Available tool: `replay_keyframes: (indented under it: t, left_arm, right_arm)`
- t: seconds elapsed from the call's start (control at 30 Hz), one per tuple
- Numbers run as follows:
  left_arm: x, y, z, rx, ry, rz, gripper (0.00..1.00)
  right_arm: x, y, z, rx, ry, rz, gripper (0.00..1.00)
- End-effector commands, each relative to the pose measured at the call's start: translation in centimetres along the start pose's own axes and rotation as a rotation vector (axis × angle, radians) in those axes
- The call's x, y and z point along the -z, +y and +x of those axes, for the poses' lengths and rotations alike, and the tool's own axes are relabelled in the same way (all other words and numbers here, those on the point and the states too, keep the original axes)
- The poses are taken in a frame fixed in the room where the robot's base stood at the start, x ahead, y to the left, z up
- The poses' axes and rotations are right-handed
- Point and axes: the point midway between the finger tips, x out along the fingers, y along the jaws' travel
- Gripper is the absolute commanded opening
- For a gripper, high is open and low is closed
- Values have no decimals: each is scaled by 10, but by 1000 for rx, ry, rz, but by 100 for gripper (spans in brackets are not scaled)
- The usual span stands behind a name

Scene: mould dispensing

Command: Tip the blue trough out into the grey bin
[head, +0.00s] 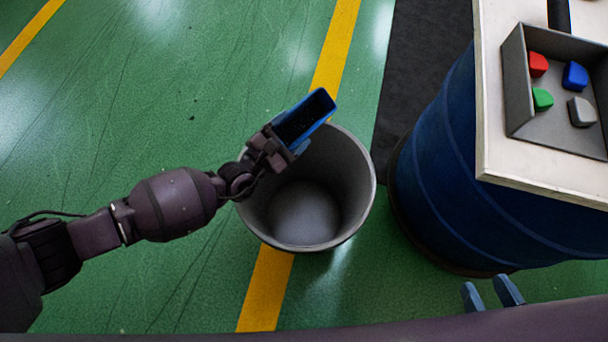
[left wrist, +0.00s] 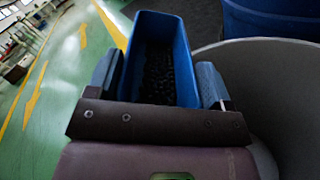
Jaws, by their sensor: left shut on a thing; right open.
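The blue trough (head: 317,127) is held above the far rim of the round grey bin (head: 362,200). Its open top shows to my head camera. My left gripper (head: 283,143) is shut on the trough, one finger on either side. In the left wrist view, the trough (left wrist: 184,66) holds dark granules, and the bin (left wrist: 285,80) lies to the right. The bin's visible floor looks empty; part of its inside is hidden by my arm and the trough. My right gripper (head: 490,294) is open and empty at the bottom right; only its blue fingertips show.
A blue drum (head: 440,150) stands right of the bin under a pale board (head: 495,150). On the board is a grey tray (head: 516,85) with red, blue, green and grey pieces. The green floor with yellow lines is clear on the left.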

Motion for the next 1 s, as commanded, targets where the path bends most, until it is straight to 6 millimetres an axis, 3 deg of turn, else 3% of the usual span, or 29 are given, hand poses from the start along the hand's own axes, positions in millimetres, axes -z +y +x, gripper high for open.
replay_keyframes:
  t: [0.47,0.77,1.0]
  left_arm:
    - [-10,-15,1,-2,-2,237,49]
    - [-2,-24,1,-3,-1,390,49]
    - [-6,-25,1,-3,-2,507,49]
  right_arm:
    - [0,0,0,0,0,0,43]
    - [1,0,0,0,1,0,43]
    - [0,0,0,0,0,0,43]
